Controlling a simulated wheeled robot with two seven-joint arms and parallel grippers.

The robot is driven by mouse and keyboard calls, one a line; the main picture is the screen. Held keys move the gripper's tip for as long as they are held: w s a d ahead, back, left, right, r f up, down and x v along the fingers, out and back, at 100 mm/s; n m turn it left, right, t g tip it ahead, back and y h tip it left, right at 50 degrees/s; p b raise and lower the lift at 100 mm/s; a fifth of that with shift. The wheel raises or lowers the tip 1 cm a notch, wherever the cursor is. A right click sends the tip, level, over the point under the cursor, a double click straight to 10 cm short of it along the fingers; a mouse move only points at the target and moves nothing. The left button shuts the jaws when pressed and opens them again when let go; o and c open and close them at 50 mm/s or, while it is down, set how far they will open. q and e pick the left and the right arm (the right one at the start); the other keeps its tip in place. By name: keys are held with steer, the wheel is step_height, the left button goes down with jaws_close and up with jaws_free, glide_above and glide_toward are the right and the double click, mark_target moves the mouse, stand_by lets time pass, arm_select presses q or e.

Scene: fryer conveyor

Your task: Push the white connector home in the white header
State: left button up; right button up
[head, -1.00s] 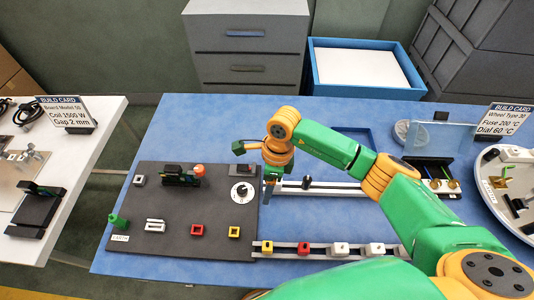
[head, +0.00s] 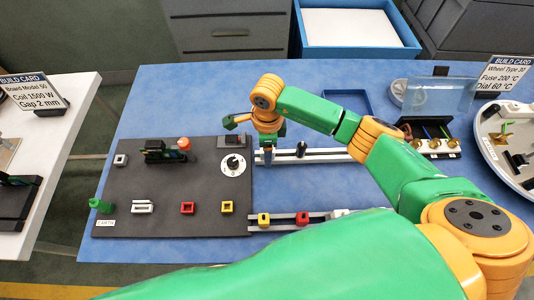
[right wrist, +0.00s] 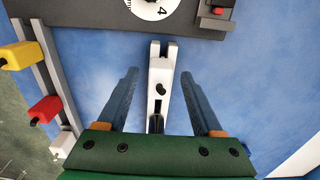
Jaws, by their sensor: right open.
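A white connector (head: 340,213) sits on the front rail, right of the red one, and is partly hidden by my green arm. A white connector also shows at the lower left of the right wrist view (right wrist: 62,143). A small white square header (head: 120,160) stands at the dark board's left, apart from the connectors. My right gripper (head: 267,160) is over the left end of the back white rail, right of the board. In the right wrist view its fingers (right wrist: 160,100) are open and apart, with the rail visible between them. My left gripper is not in view.
The dark board (head: 165,230) carries a red header (head: 187,208), a yellow header (head: 227,207), a dial (head: 236,163) and a white slotted part (head: 142,207). Yellow (head: 264,219) and red (head: 302,218) connectors sit on the front rail. Blue table lies bare between the rails.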

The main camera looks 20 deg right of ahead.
jaws_close()
steer(key=shift+r+p, duration=1.95)
steer(key=shift+r, duration=0.65)
